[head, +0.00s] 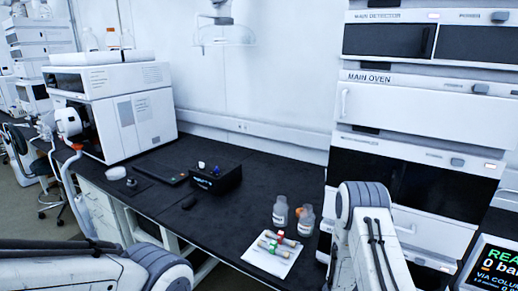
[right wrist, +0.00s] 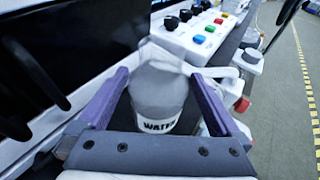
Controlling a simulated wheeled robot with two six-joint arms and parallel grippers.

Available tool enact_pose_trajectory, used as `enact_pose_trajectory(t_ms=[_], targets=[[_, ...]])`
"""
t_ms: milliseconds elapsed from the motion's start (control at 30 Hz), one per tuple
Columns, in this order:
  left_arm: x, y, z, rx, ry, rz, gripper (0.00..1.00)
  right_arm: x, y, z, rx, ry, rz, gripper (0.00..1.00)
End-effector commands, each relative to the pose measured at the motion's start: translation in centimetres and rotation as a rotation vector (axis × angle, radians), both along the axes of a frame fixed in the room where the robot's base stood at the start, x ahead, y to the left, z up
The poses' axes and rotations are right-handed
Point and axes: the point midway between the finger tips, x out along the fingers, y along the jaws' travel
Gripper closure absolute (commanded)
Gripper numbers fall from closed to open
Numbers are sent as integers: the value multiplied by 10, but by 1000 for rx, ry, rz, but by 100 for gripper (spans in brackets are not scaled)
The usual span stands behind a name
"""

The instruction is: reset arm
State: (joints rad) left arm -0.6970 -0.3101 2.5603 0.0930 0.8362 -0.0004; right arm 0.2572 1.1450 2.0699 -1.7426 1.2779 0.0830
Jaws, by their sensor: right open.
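My right gripper (right wrist: 160,74) shows in the right wrist view with its two purple fingers spread. A clear bottle labelled "WATER" (right wrist: 158,125) stands in view between the fingers, and I see no finger pressing on it. In the head view my two arms come in along the bottom edge, one from the left and one at the lower right. Neither gripper shows in the head view.
The black bench (head: 240,205) holds two bottles (head: 280,211) (head: 306,220), a white sheet with small vials (head: 270,254) and a black box (head: 216,178). The oven stack (head: 430,105) rises at right. A control box with coloured buttons (right wrist: 187,42) shows in the wrist view.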

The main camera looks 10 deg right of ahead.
Motion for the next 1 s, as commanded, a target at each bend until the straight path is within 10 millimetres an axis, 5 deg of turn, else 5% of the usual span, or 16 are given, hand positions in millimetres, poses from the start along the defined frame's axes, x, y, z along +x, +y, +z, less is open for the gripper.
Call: enact_pose_trajectory(t_ms=[200, 733, 1000], targets=[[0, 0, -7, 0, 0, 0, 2, 3, 0, 40, -4, -11, 3, 0], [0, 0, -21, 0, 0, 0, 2, -91, -13, 93, -3, -5, -2, 0], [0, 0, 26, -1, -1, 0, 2, -113, -17, 114, -1, 1, 0, 0]])
